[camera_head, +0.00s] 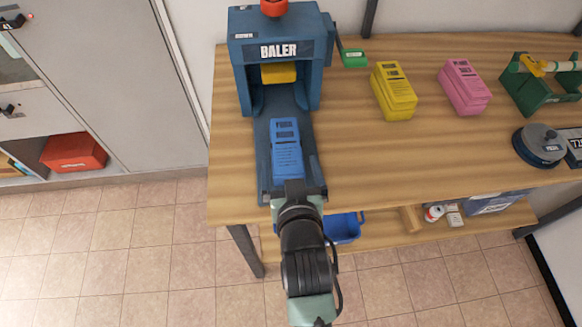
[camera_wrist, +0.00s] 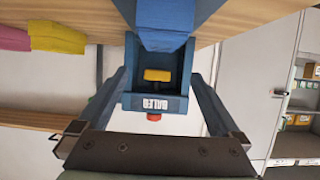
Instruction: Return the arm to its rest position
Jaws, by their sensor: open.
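My gripper (camera_head: 294,188) is at the front end of the baler's tray, close to the near end of a blue labelled block. Its jaws are open in the wrist view (camera_wrist: 160,80), with nothing between them. My arm reaches up from the bottom of the head view. The blue block (camera_head: 286,150) lies lengthwise in the tray; whether the gripper touches it, I cannot tell. The blue baler (camera_head: 280,22) stands at the table's left end, and it shows upside down in the wrist view (camera_wrist: 154,104).
A yellow block (camera_head: 394,92) and a pink block (camera_head: 464,88) stand on the wooden table (camera_head: 400,150). A green tray (camera_head: 530,92) and a round dark device (camera_head: 540,146) are at the right. A blue bin (camera_head: 343,228) is on the lower shelf. The floor at left (camera_head: 120,245) is clear.

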